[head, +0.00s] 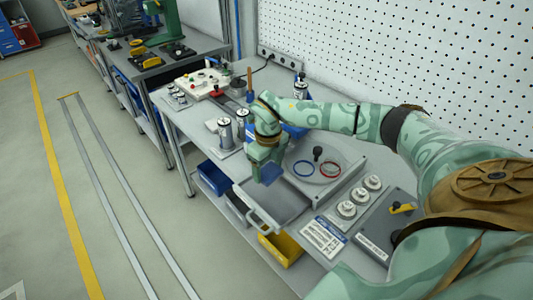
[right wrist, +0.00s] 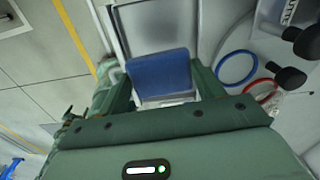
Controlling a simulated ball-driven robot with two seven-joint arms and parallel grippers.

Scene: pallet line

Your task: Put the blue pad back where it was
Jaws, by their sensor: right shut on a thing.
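The blue pad (head: 271,174) is held between the fingers of my right gripper (head: 266,164). In the right wrist view the pad (right wrist: 160,72) spans the gap between the two green fingers. It appears over the inner part of a pulled-out grey drawer (head: 259,214) at the bench front; I cannot tell how high above it. The drawer also shows behind the pad in the right wrist view (right wrist: 124,32). The drawer floor that shows looks bare; part is hidden by the gripper and pad. My left gripper is not in view.
White round weights (head: 347,209) stand farther right. Metal cylinders (head: 225,133) stand to the left. Blue and yellow bins (head: 281,248) sit below the bench top.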

